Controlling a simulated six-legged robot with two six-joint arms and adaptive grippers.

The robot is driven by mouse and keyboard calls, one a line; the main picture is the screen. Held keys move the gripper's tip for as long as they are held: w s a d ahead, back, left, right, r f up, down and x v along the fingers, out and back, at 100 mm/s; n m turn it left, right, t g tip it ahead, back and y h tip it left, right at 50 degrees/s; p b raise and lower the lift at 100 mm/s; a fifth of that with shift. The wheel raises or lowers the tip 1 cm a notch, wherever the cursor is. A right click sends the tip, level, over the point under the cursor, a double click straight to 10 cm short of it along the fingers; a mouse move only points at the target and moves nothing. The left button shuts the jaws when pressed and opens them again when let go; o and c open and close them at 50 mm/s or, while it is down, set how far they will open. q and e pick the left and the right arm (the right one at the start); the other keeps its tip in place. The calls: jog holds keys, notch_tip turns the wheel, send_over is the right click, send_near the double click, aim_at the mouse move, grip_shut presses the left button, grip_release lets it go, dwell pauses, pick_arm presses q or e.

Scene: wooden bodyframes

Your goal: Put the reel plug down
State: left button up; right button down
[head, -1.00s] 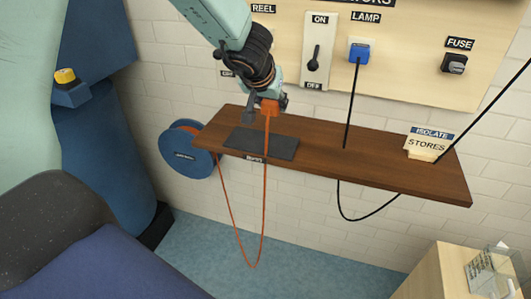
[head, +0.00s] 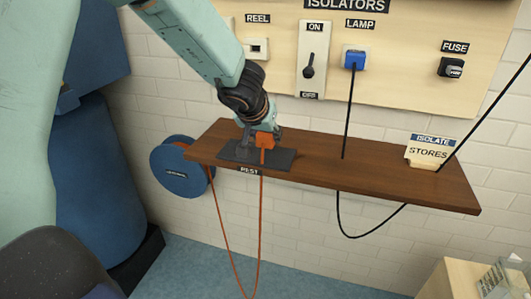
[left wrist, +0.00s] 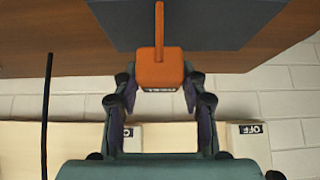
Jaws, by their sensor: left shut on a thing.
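The orange reel plug (head: 264,140) is at the dark rest pad (head: 284,161), which lies on the brown wooden shelf. My left gripper (head: 261,133) is shut on the plug. In the left wrist view the plug (left wrist: 160,70) sits between the two fingers (left wrist: 160,85), with its orange cable running away over the dark pad (left wrist: 225,22). I cannot tell whether the plug touches the pad. In the head view the cable drops over the shelf's front edge in a loop beside the blue reel (head: 182,167). My right gripper is not in view.
A black lamp cable (head: 348,110) hangs past the shelf.

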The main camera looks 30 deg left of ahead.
aim_at(264, 144)
pick_arm(q)
notch_tip(264, 144, down, 3)
jog(key=b, duration=0.3)
jog(key=shift+s+f, duration=0.1)
jog(key=shift+f, duration=0.2)
jog(key=shift+f, duration=0.1)
jog(key=o, duration=1.3)
